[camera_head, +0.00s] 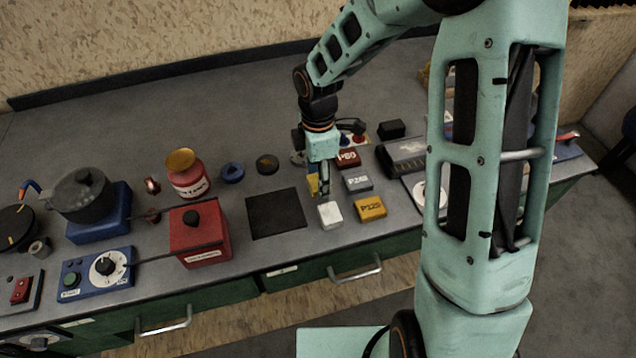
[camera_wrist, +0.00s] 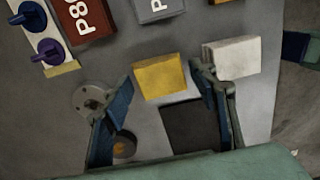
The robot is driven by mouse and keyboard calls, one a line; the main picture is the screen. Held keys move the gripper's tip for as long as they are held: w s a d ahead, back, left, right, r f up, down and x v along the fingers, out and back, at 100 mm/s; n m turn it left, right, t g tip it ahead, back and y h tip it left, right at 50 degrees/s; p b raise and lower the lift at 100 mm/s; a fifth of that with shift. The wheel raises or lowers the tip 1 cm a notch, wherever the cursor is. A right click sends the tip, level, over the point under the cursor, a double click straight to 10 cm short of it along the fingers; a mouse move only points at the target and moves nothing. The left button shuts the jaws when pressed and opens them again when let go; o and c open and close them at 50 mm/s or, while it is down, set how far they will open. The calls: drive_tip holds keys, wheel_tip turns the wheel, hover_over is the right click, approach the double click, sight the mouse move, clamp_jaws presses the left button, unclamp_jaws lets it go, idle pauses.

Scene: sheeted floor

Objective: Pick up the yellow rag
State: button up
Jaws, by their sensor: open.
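The yellow rag (camera_head: 312,186) looks like a small folded yellow block on the grey bench, just right of a dark square mat. In the wrist view the yellow rag (camera_wrist: 160,77) lies between and just beyond the two fingertips. My gripper (camera_head: 321,190) is open and points down over it. The fingers partly cover the rag in the head view. In the wrist view my gripper (camera_wrist: 163,80) has one finger on each side of the rag, with no clear contact visible. The right finger is close to a white block (camera_wrist: 230,57).
The white block (camera_head: 330,214) sits in front of my gripper. A red P80 block (camera_head: 348,158), a grey block (camera_head: 357,181) and a yellow P120 block (camera_head: 370,208) stand to the right. The dark mat (camera_head: 276,213) is clear. A red box (camera_head: 198,238) stands further left.

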drive_tip(key=shift+f, duration=0.15)
drive_tip(key=c, duration=0.9)
drive_tip(key=shift+c, duration=0.2)
drive_tip(key=shift+r, duration=0.2)
drive_tip(key=shift+r+p, duration=0.55)
drive_tip(key=shift+p, duration=0.15)
drive_tip(key=s+d+r+p, duration=0.3)
drive_tip(key=s+r+p, duration=0.6)
drive_tip(key=s+r, duration=0.2)
drive_tip(key=shift+s+r, duration=0.25)
drive_tip(key=shift+s, duration=1.1)
drive_tip(key=shift+d, duration=0.1)
